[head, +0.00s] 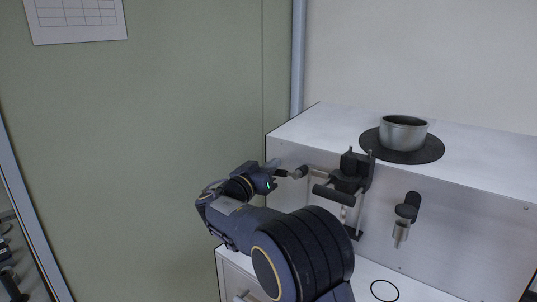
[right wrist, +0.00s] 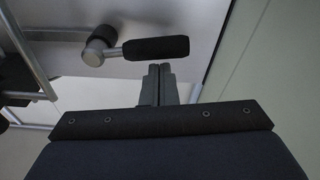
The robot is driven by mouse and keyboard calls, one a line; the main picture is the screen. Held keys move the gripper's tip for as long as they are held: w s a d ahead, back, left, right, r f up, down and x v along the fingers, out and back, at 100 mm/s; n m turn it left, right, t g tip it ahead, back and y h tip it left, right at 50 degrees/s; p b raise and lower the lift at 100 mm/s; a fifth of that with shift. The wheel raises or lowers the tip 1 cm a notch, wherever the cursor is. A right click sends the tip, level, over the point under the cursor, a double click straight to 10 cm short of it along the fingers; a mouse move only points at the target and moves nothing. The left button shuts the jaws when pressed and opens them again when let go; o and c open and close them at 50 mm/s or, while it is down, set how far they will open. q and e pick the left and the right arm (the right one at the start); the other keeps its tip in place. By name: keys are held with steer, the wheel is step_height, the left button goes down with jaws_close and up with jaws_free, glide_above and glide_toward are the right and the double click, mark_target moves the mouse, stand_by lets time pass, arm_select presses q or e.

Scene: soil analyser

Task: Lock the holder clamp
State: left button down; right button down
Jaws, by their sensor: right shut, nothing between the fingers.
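The holder clamp (head: 350,175) is a black block with metal rods on the front of the white analyser. A small dark-gripped lever (head: 299,172) sticks out at its left, and a larger black handle (head: 335,194) projects in front. My right gripper (head: 282,173) is shut and empty, just left of the small lever. In the right wrist view its closed fingertips (right wrist: 160,70) are just below a black grip (right wrist: 156,48) joined to a grey hub (right wrist: 95,52); I cannot tell whether they touch it. My left gripper is not in view.
A metal bowl (head: 403,133) sits on a round black plate (head: 431,153) on top of the analyser. A black-and-silver nozzle (head: 404,217) hangs on its front, right of the clamp. A black ring (head: 384,282) marks the white ledge below. A green wall panel (head: 150,130) stands at left.

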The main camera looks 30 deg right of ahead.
steer(key=shift+s+f, duration=0.1)
steer(key=shift+f, duration=0.25)
steer(key=shift+f+n+b, duration=0.2)
steer(key=shift+n+b, duration=0.2)
steer(key=shift+b, duration=0.15)
